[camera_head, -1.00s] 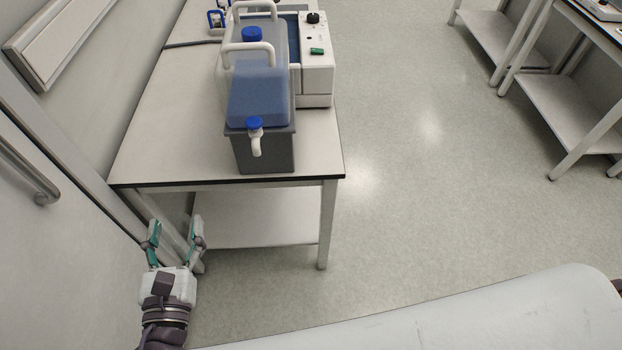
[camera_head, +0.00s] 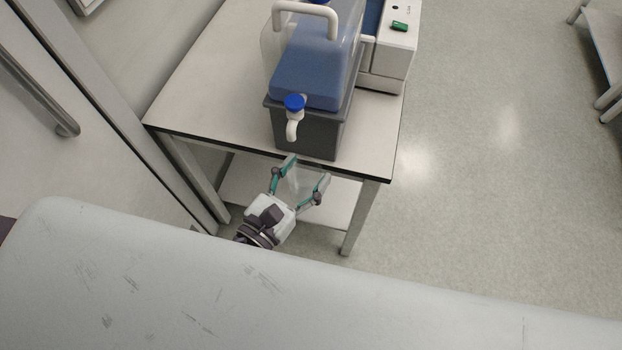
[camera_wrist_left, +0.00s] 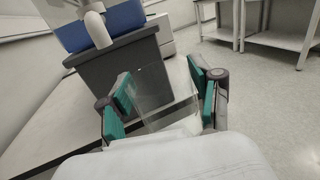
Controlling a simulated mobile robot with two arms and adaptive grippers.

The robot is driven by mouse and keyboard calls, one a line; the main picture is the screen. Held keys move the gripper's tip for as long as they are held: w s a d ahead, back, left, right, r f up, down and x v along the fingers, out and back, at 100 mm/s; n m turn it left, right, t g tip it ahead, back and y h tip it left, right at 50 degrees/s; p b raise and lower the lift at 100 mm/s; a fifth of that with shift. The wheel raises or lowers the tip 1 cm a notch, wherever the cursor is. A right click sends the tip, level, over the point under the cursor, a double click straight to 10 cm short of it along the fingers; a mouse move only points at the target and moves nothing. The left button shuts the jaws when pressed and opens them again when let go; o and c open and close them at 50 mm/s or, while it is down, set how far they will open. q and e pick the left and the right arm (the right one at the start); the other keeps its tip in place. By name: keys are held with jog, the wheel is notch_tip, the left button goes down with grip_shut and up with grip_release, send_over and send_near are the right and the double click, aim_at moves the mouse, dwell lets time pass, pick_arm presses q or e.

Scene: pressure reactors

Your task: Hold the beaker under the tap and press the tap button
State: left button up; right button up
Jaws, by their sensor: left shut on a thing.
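A container of blue liquid (camera_head: 312,70) sits on a dark grey base (camera_head: 310,135) at the table's near edge. Its white tap (camera_head: 292,128) with a blue button (camera_head: 294,103) faces me; the spout also shows in the left wrist view (camera_wrist_left: 97,28). My left gripper (camera_head: 308,172) is just in front of the table edge, below and slightly right of the tap. It is shut on a clear beaker (camera_wrist_left: 155,92), seen between the green finger pads in the left wrist view. The beaker is faint in the head view. The spout is not over the beaker in the wrist view. My right gripper is out of view.
The white table (camera_head: 205,100) has free room left of the container. A white device with a green switch (camera_head: 385,65) stands behind it to the right. A door with a handle (camera_head: 40,90) is at the left. Open floor (camera_head: 480,150) lies to the right.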

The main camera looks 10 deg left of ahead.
pick_arm(q)
jog(key=shift+w+a+r+p, duration=0.1)
jog(key=shift+w+a+p, duration=0.2)
jog(key=shift+w+a, duration=0.95)
jog(key=shift+w, duration=0.2)
jog(key=shift+w+a, duration=0.25)
jog(key=shift+w, duration=0.25)
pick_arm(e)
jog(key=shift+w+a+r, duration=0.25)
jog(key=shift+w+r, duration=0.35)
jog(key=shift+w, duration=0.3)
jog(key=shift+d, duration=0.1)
